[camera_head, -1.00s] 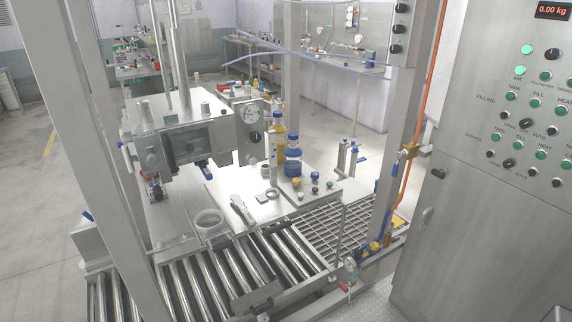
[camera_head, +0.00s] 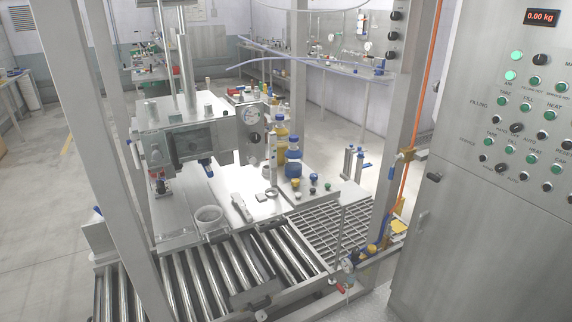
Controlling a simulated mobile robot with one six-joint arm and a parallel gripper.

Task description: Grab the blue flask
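The blue flask (camera_head: 293,161) stands upright on a pale metal plate (camera_head: 322,200) beyond the roller conveyor, near the middle of the picture. Several small caps or stoppers lie on the plate in front of the flask. My gripper is not in view.
Steel posts (camera_head: 402,110) frame the station. A roller conveyor (camera_head: 215,270) and grating (camera_head: 325,235) lie in front. A control cabinet (camera_head: 495,220) fills the right side.

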